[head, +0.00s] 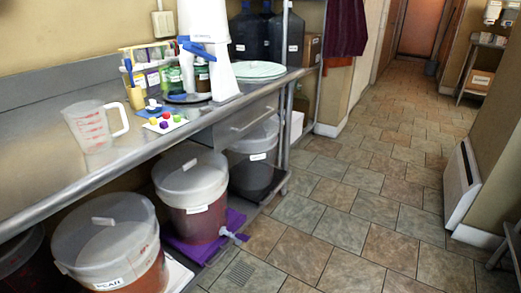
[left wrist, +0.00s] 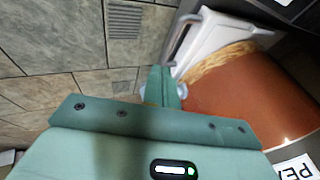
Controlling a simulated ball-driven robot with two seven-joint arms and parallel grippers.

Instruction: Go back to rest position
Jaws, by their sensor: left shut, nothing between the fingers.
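My left gripper (left wrist: 164,74) shows in the left wrist view as a green body with its fingers closed together and nothing between them. It is above or beside a bucket of orange-brown liquid (left wrist: 245,100), with a partly cut-off label (left wrist: 297,169). The gap to the bucket is hard to judge. Neither gripper shows in the head view. There, a lidded bucket (head: 112,240) stands at the lower left, and a second bucket with red contents (head: 190,190) stands behind it on a purple cloth (head: 228,232).
A steel counter (head: 45,170) runs along the left, bearing a measuring jug (head: 93,125), small bottles and a white-and-blue device (head: 212,45). A third bucket (head: 254,158) stands farther back under it. The tiled floor (head: 330,220) is clear; a white panel (head: 461,185) is at right.

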